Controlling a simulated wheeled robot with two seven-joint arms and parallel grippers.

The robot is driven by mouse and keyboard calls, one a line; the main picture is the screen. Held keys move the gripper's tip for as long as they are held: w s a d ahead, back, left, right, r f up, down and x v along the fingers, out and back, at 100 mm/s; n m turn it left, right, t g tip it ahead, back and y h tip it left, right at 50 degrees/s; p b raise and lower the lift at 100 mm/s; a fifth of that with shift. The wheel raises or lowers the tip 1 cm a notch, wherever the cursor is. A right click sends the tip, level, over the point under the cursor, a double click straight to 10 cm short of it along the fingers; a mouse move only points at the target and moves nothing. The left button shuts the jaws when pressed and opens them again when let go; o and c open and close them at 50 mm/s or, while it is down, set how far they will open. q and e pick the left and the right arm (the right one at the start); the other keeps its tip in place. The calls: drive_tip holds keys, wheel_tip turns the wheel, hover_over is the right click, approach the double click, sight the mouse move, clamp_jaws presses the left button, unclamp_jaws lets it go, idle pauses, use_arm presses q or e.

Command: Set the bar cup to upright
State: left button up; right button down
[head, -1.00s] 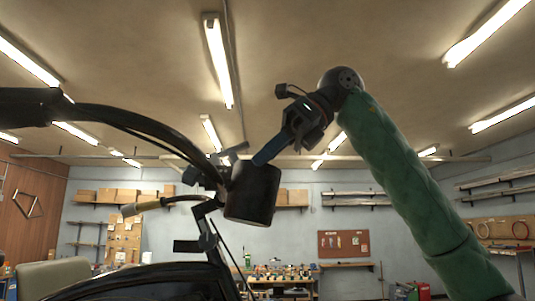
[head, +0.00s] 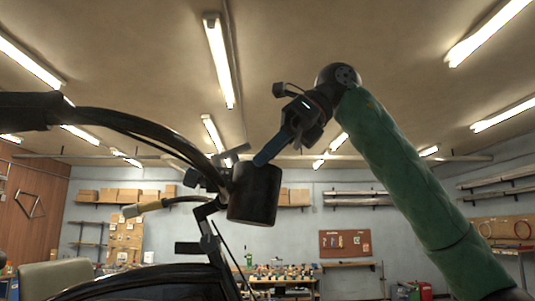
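The bar cup (head: 254,196) is a dark cylinder at the middle of the head view, mounted beside the trike's handlebar (head: 135,124). It stands close to upright with a slight lean, its mouth facing up. My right gripper (head: 264,158) comes down from the upper right. Its blue fingers reach the cup's rim and appear to touch it. The fingers overlap from this angle, so I cannot tell whether they are shut on the wall. My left gripper is not in view.
A clamp and bracket (head: 208,212) sit left of the cup, with black cables and a tan-tipped lever (head: 146,208) nearby. Dark trike bodywork (head: 150,285) lies below. The space right of the cup, under my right arm, is clear. A cluttered workbench (head: 280,280) stands far behind.

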drive_tip(key=shift+r, duration=0.2)
drive_tip(key=c, duration=1.7)
unclamp_jaws()
drive_tip(key=shift+d, duration=0.1)
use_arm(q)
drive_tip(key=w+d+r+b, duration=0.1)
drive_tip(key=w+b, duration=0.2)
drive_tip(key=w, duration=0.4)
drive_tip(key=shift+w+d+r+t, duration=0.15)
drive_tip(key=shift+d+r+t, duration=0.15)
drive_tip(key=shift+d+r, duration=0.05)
use_arm(e)
drive_tip(key=v, duration=0.7)
drive_tip(key=shift+d+r, duration=0.25)
drive_tip(key=shift+w, duration=0.1)
